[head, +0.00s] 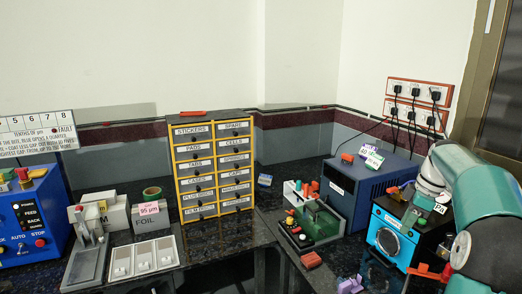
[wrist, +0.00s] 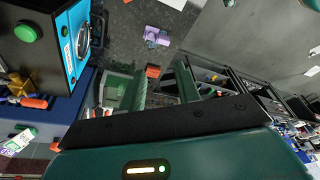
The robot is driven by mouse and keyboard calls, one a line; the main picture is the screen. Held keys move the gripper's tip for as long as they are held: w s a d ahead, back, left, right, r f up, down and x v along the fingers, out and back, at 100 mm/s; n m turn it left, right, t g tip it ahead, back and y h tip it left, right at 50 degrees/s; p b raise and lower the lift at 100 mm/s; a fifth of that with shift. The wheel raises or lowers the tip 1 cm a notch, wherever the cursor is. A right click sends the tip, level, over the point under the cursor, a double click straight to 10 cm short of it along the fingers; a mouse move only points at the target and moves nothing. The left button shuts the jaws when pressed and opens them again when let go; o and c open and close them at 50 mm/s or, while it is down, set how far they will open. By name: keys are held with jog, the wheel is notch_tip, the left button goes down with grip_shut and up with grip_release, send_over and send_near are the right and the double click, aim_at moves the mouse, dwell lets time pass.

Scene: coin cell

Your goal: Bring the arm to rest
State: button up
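My arm shows at the right of the head view as teal and pale grey links, bent in front of the black-and-blue machine (head: 393,232). My gripper (wrist: 160,76) is in the wrist view, with two green fingers standing apart and nothing seen between them but the dark surface and items beyond. The gripper cannot be made out clearly in the head view. The black-and-blue machine also shows at the top left of the wrist view (wrist: 70,45).
A green fixture (head: 318,218) and a dark blue box (head: 365,180) stand left of the arm. A red block (head: 311,260) and a purple item (head: 350,284) lie near the front. The drawer cabinet (head: 211,165) and blue control box (head: 30,215) are farther left.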

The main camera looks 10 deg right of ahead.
jog(key=s+a+r+m+h, duration=0.1)
jog(key=s+a+r+m, duration=0.1)
jog(key=a, duration=1)
jog(key=s+a+r+m+h, duration=0.2)
jog(key=a+r, duration=0.1)
jog(key=a, duration=1)
jog(key=s+a+f+m+t, duration=0.2)
jog(key=s+a+f, duration=0.1)
jog(key=s+a, duration=0.4)
jog(key=s+a+f+m+t, duration=0.1)
jog(key=s+a+f+m, duration=0.2)
jog(key=s+a, duration=0.4)
jog(key=shift+s+a+f+t+y, duration=0.15)
jog(key=shift+f+t+y, duration=0.1)
jog(key=shift+t+y, duration=0.15)
